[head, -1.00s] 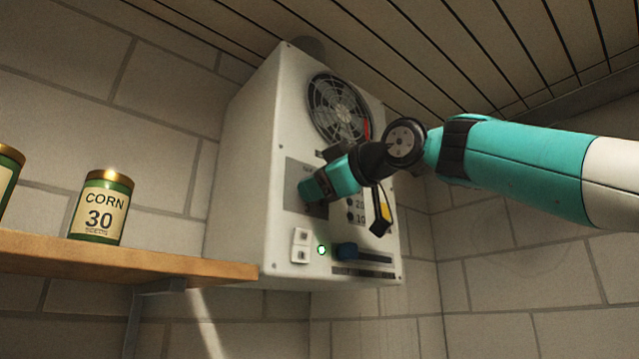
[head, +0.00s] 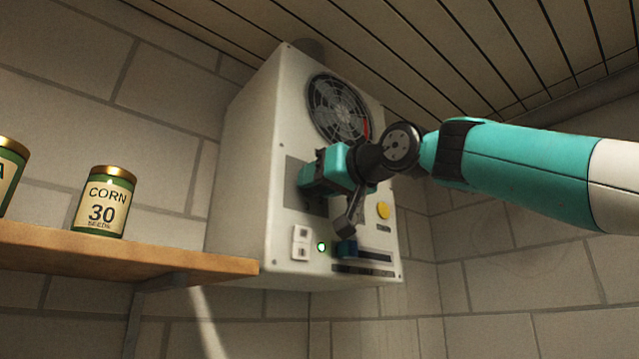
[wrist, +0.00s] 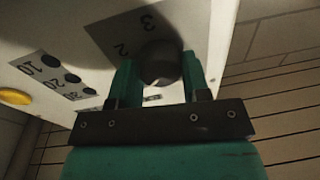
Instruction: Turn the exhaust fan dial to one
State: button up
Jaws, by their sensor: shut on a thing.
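The exhaust fan dial (wrist: 158,62) is a dark round knob on a grey plate in the wrist view. The plate shows the numbers 2 and 3; its other markings and the dial's pointer are hidden or too dark to read. My gripper (wrist: 160,82) has its two teal fingers on either side of the dial, shut on it. In the head view my gripper (head: 318,188) is at the grey plate on the front of the white fan box (head: 255,150), and it hides the dial there.
Left is a wooden shelf (head: 130,258) with a CORN tin (head: 103,202). The slatted ceiling is close above.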

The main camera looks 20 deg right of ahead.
jog(key=shift+f+m, duration=0.15)
jog(key=shift+m, duration=1.05)
jog(key=o, duration=0.9)
jog(key=shift+o, duration=0.2)
